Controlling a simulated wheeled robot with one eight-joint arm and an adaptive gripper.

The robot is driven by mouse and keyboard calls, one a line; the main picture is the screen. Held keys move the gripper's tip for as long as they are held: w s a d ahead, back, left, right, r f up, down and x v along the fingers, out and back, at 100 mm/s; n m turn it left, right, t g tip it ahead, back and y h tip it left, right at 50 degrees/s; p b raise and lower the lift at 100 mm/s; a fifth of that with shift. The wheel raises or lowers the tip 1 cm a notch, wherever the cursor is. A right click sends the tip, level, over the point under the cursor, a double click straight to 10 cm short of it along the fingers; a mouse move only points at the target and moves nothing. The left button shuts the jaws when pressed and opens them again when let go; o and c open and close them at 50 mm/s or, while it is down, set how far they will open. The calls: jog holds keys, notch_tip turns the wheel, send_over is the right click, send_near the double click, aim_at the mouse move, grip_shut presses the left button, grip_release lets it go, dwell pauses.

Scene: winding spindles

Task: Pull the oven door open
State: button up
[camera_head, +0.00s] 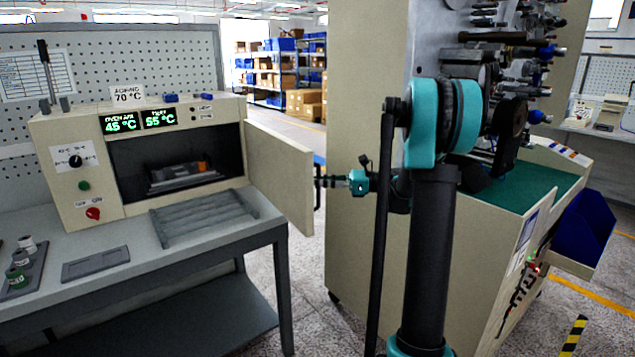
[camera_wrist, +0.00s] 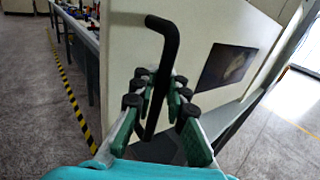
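The oven (camera_head: 75,160) stands on a grey bench at the left in the head view. Its door (camera_head: 282,170) is swung wide open to the right, baring the dark chamber (camera_head: 180,165). The door's black bar handle (camera_head: 318,190) is on its outer face; in the wrist view the handle (camera_wrist: 165,65) runs up between my fingers. My gripper (camera_head: 325,182) is at the handle, right of the door. In the wrist view my gripper (camera_wrist: 160,90) has its fingers apart on either side of the handle, with a gap visible at the right.
A slotted grey plate (camera_head: 205,218) lies on the bench (camera_head: 180,260) before the oven. A large beige machine cabinet (camera_head: 365,240) stands close to the right of the door and behind my arm. Speckled floor shows between bench and cabinet.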

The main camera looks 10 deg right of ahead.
jog(key=o, duration=0.4)
jog(key=shift+s, duration=0.1)
notch_tip(320, 180, up, 10)
jog(key=shift+r, duration=0.1)
dwell(0.4)
